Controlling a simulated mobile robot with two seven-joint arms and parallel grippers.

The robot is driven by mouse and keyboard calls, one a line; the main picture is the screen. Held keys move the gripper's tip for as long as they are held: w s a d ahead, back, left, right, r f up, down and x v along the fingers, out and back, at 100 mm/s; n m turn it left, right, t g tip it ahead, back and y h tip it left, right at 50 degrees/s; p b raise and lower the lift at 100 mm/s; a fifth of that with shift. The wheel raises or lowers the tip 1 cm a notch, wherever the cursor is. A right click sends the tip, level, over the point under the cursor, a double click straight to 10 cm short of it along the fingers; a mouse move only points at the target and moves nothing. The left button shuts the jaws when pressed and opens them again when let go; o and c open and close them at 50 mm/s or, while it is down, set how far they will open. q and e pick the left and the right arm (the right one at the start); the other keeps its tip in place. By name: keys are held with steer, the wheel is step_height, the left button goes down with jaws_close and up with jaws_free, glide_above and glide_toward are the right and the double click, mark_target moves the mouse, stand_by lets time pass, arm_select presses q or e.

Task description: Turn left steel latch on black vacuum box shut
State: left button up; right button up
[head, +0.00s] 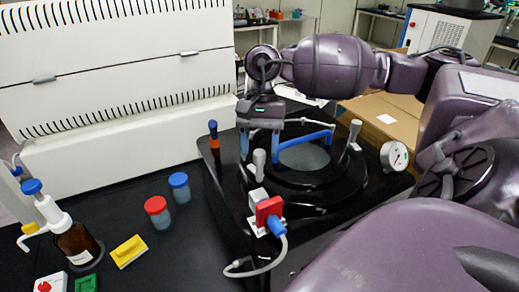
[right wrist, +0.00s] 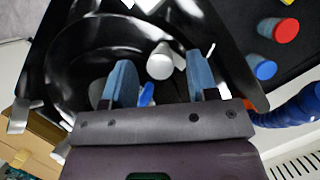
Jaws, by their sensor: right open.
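The black vacuum box (head: 222,182) sits on the dark bench, with a round black lid (head: 345,180) and a blue lid handle (head: 305,138). The left steel latch (head: 259,162) stands upright at the lid's left edge. The right steel latch (head: 354,132) is tilted on the far side. My right gripper (head: 260,150) points down above the left latch, open, with a blue finger on either side. In the right wrist view the latch's grey knob (right wrist: 160,62) shows in the gap between the fingers (right wrist: 162,80); contact cannot be told. My left gripper is out of view.
A red and blue valve with a hose (head: 268,212) sits at the box's front left. A gauge (head: 394,155) is on the right and a blue-orange knob (head: 213,133) at the back left. Red- and blue-capped jars (head: 157,212) and a brown bottle (head: 76,243) stand left.

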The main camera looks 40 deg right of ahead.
steer(key=shift+x, duration=0.9)
steer(key=shift+d, duration=0.1)
steer(key=c, duration=0.9)
